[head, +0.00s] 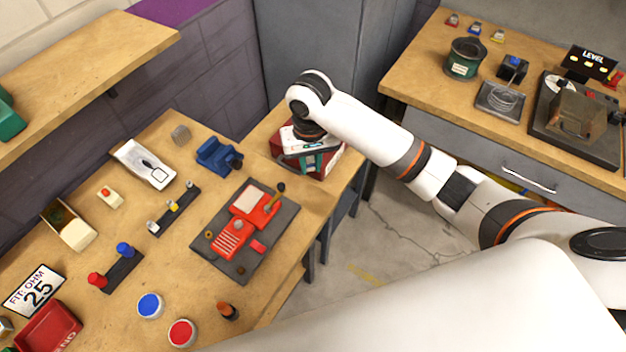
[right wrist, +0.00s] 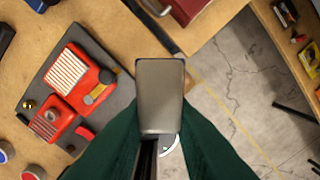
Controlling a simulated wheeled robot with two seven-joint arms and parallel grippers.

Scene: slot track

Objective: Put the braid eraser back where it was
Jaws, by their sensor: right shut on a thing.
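The braid eraser (right wrist: 160,97) appears to be the grey, rectangular block in the right wrist view. My right gripper (right wrist: 160,118) is shut on it, with a dark green finger on each side. In the head view my right gripper (head: 308,163) hangs at the far right end of the bench, in front of a dark red box (head: 328,168). The block cannot be made out there. In the wrist view it is seen over the bench edge, apart from the red machine. My left gripper is not in view.
A red machine on a dark plate (head: 265,255) stands on the wooden bench (head: 185,235), with a blue vise (head: 215,155) behind it. Another bench (head: 430,75) stands across the floor gap.

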